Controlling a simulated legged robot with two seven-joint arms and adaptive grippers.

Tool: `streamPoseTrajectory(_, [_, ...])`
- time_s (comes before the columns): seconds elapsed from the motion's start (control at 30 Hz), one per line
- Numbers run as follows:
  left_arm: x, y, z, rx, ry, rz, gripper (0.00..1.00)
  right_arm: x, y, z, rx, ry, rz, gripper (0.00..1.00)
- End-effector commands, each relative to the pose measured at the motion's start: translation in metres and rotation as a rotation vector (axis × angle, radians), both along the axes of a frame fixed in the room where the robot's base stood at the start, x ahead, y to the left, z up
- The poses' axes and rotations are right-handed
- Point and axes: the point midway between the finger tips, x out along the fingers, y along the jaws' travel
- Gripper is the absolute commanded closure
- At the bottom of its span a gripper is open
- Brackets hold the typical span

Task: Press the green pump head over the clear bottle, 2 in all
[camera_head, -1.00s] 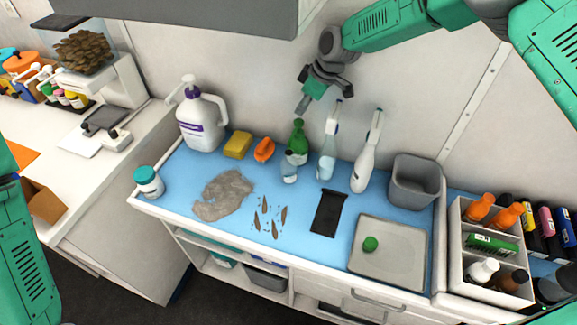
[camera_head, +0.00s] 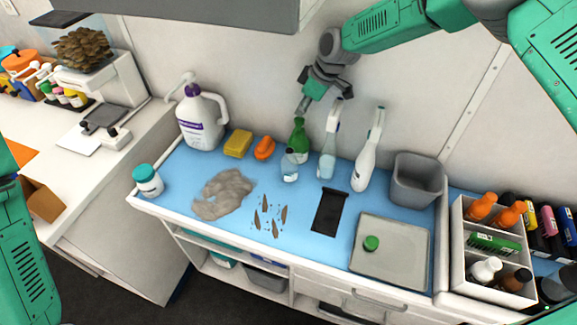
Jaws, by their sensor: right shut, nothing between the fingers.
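A small clear bottle (camera_head: 289,167) stands on the blue counter mat below the wall. A green bottle-shaped piece (camera_head: 298,140) with a narrow top shows just behind and above it; I cannot tell whether the two are joined. My right gripper (camera_head: 303,106) is shut and empty, pointing down a little above the green top, apart from it in the picture. My left arm (camera_head: 20,240) shows at the left edge, but its gripper is out of view.
White spray bottles (camera_head: 367,155) and (camera_head: 329,145) stand just right of the clear bottle, with a grey bin (camera_head: 416,180) beyond. An orange brush (camera_head: 264,148), a yellow sponge (camera_head: 238,144) and a large white pump jug (camera_head: 200,122) stand left. A tray (camera_head: 393,266) holds a green round piece.

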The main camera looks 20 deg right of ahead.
Motion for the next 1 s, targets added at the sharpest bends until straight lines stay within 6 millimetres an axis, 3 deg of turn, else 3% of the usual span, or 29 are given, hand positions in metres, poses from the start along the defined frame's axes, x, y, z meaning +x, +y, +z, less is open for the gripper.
streamPoseTrajectory(0.8, [0.000, 0.000, -0.025, 0.000, 0.000, 0.000, 0.38, 0.000, 0.000, -0.032, -0.001, 0.002, -0.001, 1.00])
streamPoseTrajectory(1.0, [0.000, 0.000, -0.023, 0.000, 0.000, 0.000, 0.38, 0.000, 0.000, -0.030, -0.001, 0.003, 0.001, 1.00])
